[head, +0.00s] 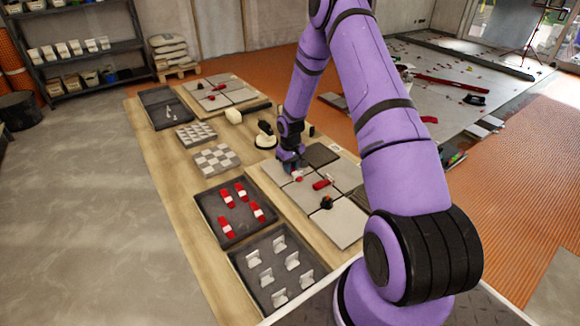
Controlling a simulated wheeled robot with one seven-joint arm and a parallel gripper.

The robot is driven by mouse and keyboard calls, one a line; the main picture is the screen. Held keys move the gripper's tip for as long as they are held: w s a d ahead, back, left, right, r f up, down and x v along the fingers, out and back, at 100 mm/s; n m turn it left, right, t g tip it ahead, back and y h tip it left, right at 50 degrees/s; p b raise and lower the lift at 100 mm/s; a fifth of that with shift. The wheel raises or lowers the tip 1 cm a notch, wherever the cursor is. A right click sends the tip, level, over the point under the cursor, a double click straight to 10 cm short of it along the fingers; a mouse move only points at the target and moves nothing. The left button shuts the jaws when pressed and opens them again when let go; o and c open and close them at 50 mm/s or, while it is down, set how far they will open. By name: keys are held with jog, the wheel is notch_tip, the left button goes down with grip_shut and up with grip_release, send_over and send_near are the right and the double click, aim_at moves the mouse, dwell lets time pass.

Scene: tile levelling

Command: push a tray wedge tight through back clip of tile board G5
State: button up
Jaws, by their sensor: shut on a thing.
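My gripper (292,166) points down over the near tile board (345,222), at its back-left part. It is shut on what looks like a red wedge, mostly hidden by the fingers. A small white and red piece (298,179), perhaps the back clip, shows just below the fingertips; I cannot tell how far the wedge is in it. A red wedge (322,184) sits at a tile joint to the right. A black and red piece (326,202) stands on the front joint. The tray (203,203) left of the board holds several red wedges. No board label is readable.
A tray (237,262) of several white clips lies at the front. Checkered tile sheets (216,158), a dark tray (150,106) and a second tile board (245,95) lie farther back. A black and white tool (265,135) stands behind my gripper. Bare wooden table shows along the left.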

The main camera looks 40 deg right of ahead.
jog(key=shift+s, duration=0.55)
dwell(0.4)
dwell(0.5)
jog(key=o, duration=0.9)
